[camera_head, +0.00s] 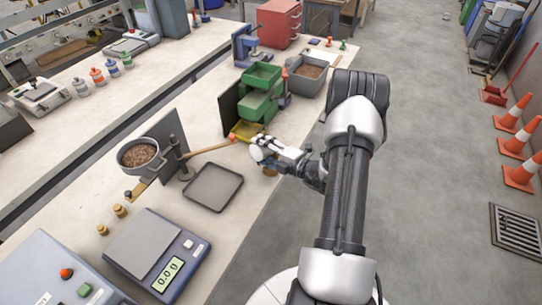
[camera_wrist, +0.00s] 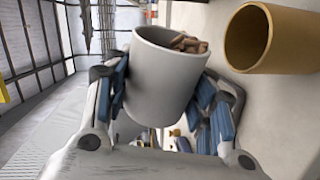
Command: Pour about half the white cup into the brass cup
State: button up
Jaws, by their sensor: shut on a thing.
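My gripper (camera_head: 279,155) is shut on the white cup (camera_wrist: 160,85), with blue-padded fingers on both sides of it in the wrist view. The white cup (camera_head: 257,149) is held above the bench, strongly tilted. Brown pellets (camera_wrist: 189,44) are gathered at the low side of its mouth, towards the brass cup. The brass cup (camera_wrist: 290,42) stands beside the white cup's mouth, apart from it in the picture. I see no pellets in the visible part of its inside. In the head view the brass cup (camera_head: 270,172) is mostly hidden under my gripper.
The bench edge is close on the right.

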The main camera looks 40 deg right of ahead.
jog(key=shift+d+f+m, duration=0.25)
jog(key=shift+f+m, duration=0.1)
jog(key=shift+m, duration=0.25)
dwell(0.9)
jog(key=shift+d+r+m+y+p, duration=0.3)
jog(key=shift+d+m+p, duration=0.1)
jog(key=shift+m+p, duration=0.45)
dwell(2.1)
